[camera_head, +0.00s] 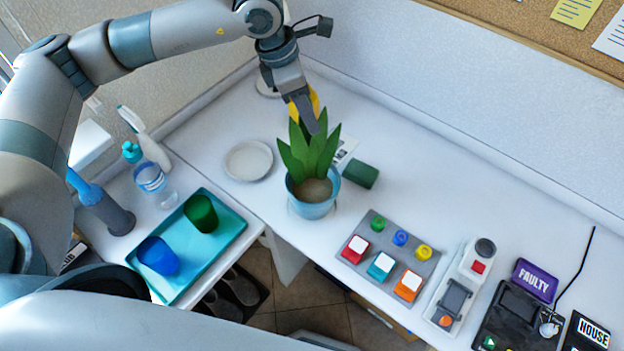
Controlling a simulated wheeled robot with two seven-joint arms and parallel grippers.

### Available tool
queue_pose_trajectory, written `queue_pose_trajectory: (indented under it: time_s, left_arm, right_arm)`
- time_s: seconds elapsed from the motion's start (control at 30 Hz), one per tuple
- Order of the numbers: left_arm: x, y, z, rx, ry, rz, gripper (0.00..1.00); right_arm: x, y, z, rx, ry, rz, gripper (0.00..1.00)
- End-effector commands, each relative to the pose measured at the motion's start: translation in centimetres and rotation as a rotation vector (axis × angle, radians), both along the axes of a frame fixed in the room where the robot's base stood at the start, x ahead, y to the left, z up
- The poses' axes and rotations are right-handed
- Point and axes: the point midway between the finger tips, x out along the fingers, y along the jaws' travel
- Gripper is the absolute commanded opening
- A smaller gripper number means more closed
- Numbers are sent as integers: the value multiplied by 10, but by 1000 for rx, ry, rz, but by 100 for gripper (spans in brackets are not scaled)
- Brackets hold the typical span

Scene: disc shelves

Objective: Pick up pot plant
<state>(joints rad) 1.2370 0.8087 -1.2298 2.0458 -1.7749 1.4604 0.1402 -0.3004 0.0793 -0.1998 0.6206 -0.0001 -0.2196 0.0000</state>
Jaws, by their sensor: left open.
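The pot plant (311,192) stands upright on the white table, near its front edge, in the middle of the head view. It has broad pointed green leaves, brown soil and a light blue pot. My left gripper (308,112) reaches down from above and behind, with its fingertips at the top of the leaves. It is open and holds nothing that I can see. The leaves hide part of the fingers, and I cannot tell whether they touch. My right gripper is not in view.
A white plate (248,160) lies left of the pot and a dark green block (360,173) right of it. A grey button panel (391,255) sits to the right. A teal tray (213,262) with blue and green cups, and a bottle (154,184), are at left.

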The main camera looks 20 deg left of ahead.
Motion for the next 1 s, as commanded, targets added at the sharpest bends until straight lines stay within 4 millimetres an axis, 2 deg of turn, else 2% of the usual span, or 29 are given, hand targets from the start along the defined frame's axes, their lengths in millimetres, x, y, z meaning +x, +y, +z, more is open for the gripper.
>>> queue_pose_trajectory:
  time_s: [0.03, 0.17, 0.4, 0.87, 0.9, 1.0]
  left_arm:
    - [1, -3, 0, 1, 2, -2, 44]
    - [6, -9, -12, 1, 3, -1, 44]
    - [10, -13, -34, 0, 1, 0, 44]
    - [10, -14, -36, 0, 0, 0, 44]
    - [10, -14, -36, 0, 0, 0, 39]
    - [10, -13, -36, 0, 0, 0, 15]
  right_arm:
    - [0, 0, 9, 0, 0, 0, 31]
    - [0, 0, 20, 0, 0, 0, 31]
    - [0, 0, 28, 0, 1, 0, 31]
    - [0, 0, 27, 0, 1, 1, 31]
    - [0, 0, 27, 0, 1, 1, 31]
    - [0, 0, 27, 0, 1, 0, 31]
